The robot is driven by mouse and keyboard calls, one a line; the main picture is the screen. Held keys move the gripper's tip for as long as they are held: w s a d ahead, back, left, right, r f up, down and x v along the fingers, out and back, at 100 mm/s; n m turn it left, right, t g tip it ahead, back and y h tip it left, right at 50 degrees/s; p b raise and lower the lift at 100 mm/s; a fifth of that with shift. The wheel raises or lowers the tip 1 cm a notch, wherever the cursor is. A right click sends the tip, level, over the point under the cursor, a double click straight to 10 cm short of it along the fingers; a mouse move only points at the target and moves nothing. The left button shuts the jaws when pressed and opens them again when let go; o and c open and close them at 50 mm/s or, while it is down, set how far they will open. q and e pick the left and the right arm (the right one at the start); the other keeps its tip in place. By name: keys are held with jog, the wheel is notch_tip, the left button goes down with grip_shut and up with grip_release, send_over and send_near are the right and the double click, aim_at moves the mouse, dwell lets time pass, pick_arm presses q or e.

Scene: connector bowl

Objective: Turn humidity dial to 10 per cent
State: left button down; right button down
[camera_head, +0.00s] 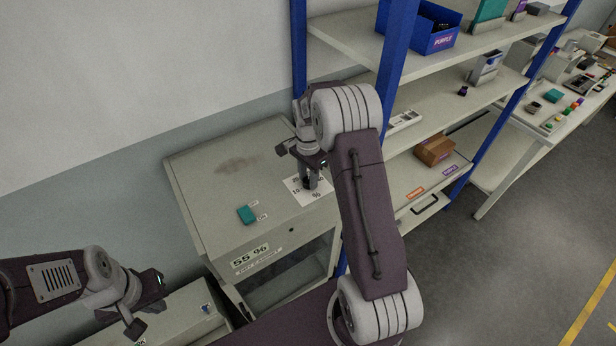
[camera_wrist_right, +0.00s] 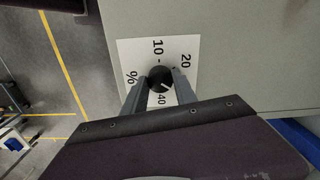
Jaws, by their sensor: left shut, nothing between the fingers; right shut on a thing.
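The humidity dial is a small round black knob (camera_wrist_right: 160,77) with a white pointer line, set on a white scale label (camera_head: 297,196) on the cabinet top (camera_head: 225,185). In the right wrist view the label (camera_wrist_right: 128,52) shows 10, 20, 40 and a % sign, and the pointer line slants down and right, towards the 40. My right gripper (camera_head: 310,183) reaches down from above and is shut on the knob, with one finger on each side (camera_wrist_right: 160,84). In the head view the gripper mostly hides the knob. My left gripper (camera_head: 159,281) is shut and empty at the lower left, away from the dial.
A teal block (camera_head: 246,214) lies on the cabinet top, left of the dial. The cabinet front carries a 55 % sign (camera_head: 250,256). A blue-posted shelf (camera_head: 393,70) with bins and boxes stands close behind and right of my right arm.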

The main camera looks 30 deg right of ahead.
jog(key=n, duration=0.6)
jog(key=shift+w+d+r+n, duration=0.1)
jog(key=shift+w+r+n, duration=0.1)
jog(key=shift+n, duration=0.1)
jog(key=n, duration=1.2)
jog(key=shift+n+p, duration=0.3)
jog(key=n, duration=0.5)
jog(key=shift+n, duration=0.3)
jog(key=c, duration=1.3)
grip_release()
jog(key=o, duration=0.3)
jog(key=shift+s+f, duration=0.1)
